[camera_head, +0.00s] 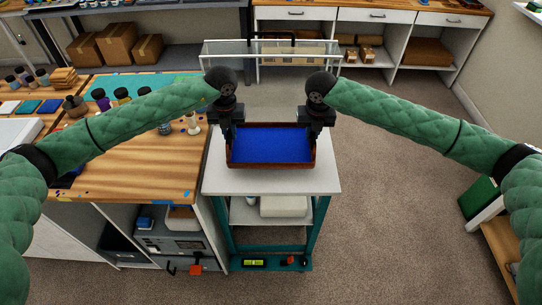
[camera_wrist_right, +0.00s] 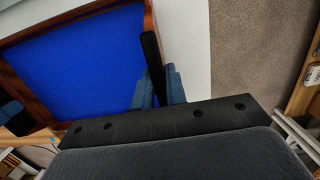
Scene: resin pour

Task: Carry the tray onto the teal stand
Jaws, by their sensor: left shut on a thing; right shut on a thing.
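The tray (camera_head: 270,165) has a reddish-brown wooden rim and a bright blue inside. In the head view it is over the white top of the teal-framed stand (camera_head: 324,180); I cannot tell whether it touches the top. My left gripper (camera_head: 230,130) is shut on the tray's left side. My right gripper (camera_head: 312,130) is shut on its right side. In the right wrist view, the tray (camera_wrist_right: 75,60) fills the left part, with the right gripper's fingers (camera_wrist_right: 158,85) on its rim. The far left of that view shows part of the left gripper.
A wooden workbench (camera_head: 140,175) with bottles and jars stands directly left of the stand. A small white bottle (camera_head: 192,123) is near its right edge. Shelves and drawers (camera_head: 370,30) line the back. Open carpet (camera_head: 400,210) lies to the right.

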